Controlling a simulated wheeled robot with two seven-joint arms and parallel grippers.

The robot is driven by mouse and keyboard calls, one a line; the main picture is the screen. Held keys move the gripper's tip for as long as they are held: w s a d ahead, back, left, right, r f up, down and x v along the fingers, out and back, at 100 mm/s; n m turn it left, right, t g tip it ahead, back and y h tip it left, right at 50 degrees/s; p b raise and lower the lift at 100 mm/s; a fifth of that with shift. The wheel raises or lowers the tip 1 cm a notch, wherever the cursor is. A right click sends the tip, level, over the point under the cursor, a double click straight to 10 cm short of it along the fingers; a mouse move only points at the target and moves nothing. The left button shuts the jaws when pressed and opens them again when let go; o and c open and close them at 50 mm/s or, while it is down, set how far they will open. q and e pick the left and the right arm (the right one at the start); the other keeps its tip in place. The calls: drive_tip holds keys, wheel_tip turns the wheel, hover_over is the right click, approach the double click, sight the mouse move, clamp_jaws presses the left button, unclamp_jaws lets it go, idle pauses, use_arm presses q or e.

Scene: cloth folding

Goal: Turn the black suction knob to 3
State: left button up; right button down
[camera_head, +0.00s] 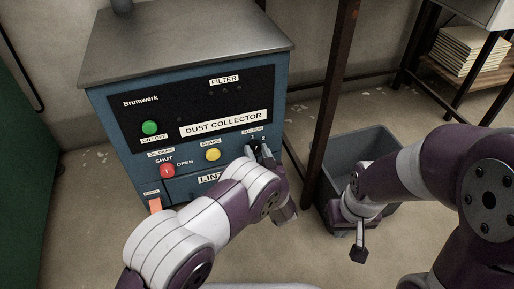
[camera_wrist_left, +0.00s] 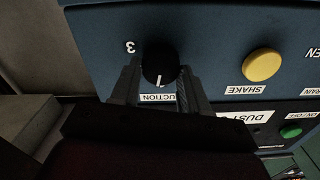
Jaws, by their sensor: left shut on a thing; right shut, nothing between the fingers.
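The black suction knob (camera_wrist_left: 160,62) is on the blue dust collector's front panel (camera_head: 220,158). In the left wrist view its white pointer line points down toward the partly hidden suction label (camera_wrist_left: 158,98). The numeral 3 (camera_wrist_left: 130,46) shows to the knob's upper left there, so the pointer is not at it. In the head view, 1 and 2 show just above the knob. My left gripper (camera_head: 260,150) is shut on the knob, with one finger on each side. My right gripper (camera_head: 358,254) is shut and empty, in front of the grey bin.
A dark upright post (camera_head: 330,100) stands right of the machine. The open grey bin (camera_head: 375,143) stands beyond it, near my right arm.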

use_arm(q)
drive_tip(key=m+p, duration=0.3)
drive_tip(key=shift+r+m, duration=0.1)
drive_tip(key=shift+m, duration=0.3)
drive_tip(key=m+p, duration=0.1)
drive_tip(key=m, duration=0.1)
drive_tip(key=shift+d+m, duration=0.1)
drive_tip(key=shift+m, duration=0.3)
drive_tip(key=m, duration=0.1)
drive_tip(key=m+p, duration=0.1)
drive_tip(key=shift+f+m+p, duration=0.2)
drive_tip(key=shift+m+p, duration=0.1)
drive_tip(key=m, duration=0.2)
drive_tip(key=shift+f+m+p, duration=0.1)
drive_tip(key=shift+m+p, duration=0.25)
drive_tip(key=shift+m, duration=0.05)
drive_tip(key=m, duration=0.3)
drive_tip(key=shift+f+m+p, duration=0.1)
drive_tip(key=shift+m+p, duration=0.2)
drive_tip(key=shift+p, duration=0.05)
drive_tip(key=m, duration=0.5)
drive_tip(key=shift+f+m, duration=0.15)
drive_tip(key=shift+m, duration=0.25)
drive_tip(key=o, duration=1)
